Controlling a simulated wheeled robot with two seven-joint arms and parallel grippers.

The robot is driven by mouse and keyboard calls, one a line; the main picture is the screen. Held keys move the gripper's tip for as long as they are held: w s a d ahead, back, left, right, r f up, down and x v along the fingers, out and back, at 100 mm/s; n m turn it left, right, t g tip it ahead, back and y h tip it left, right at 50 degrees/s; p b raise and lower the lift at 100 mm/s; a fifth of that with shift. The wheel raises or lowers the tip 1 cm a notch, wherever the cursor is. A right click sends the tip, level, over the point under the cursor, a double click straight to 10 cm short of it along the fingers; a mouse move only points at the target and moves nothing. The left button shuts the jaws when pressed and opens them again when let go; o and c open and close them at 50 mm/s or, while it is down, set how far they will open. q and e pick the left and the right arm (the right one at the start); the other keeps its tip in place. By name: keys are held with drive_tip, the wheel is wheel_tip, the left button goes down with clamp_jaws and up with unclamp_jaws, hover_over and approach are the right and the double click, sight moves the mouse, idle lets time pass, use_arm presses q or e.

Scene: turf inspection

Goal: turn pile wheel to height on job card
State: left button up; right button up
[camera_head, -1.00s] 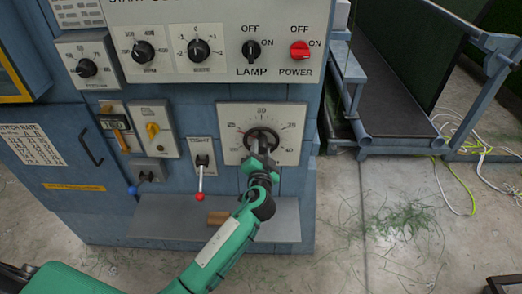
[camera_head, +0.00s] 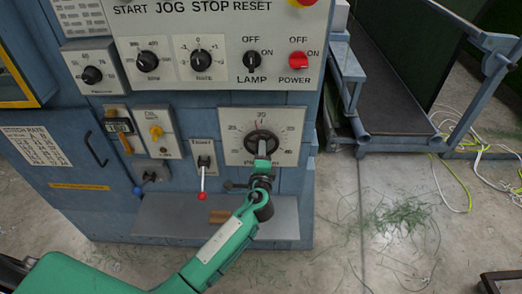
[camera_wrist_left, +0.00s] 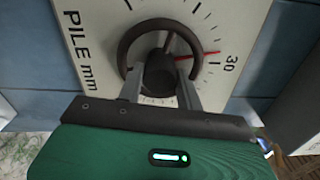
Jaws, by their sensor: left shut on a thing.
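The pile wheel (camera_head: 262,142) is a dark ring with a hub on a white square dial plate (camera_head: 290,115) on the blue machine front. My left gripper (camera_head: 261,150) is at the wheel from below, shut on it. In the left wrist view, its two fingers (camera_wrist_left: 163,95) lie inside the dark wheel rim (camera_wrist_left: 124,45), at either side of the hub. A red pointer (camera_wrist_left: 197,56) points close to the 30 mark, slightly on the 25 side. The plate reads "PILE mm". No job card can be made out.
Lamp (camera_head: 252,61) and power (camera_head: 298,61) knobs sit above. A grey shelf (camera_head: 170,218) juts out below. Loose cables (camera_head: 462,165) lie on the floor at right.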

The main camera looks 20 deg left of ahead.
use_arm(q)
drive_tip(key=m+p, duration=0.1)
drive_tip(key=m, duration=0.1)
drive_tip(key=shift+f+m, duration=0.1)
drive_tip(key=shift+m, duration=0.2)
drive_tip(key=o, duration=0.9)
drive_tip(key=shift+o, duration=0.5)
use_arm(e)
drive_tip(key=shift+s+r, duration=0.2)
drive_tip(key=shift+s, duration=0.3)
drive_tip(key=shift+s+r, duration=0.2)
drive_tip(key=shift+s, duration=0.3)
drive_tip(key=shift+d, duration=0.15)
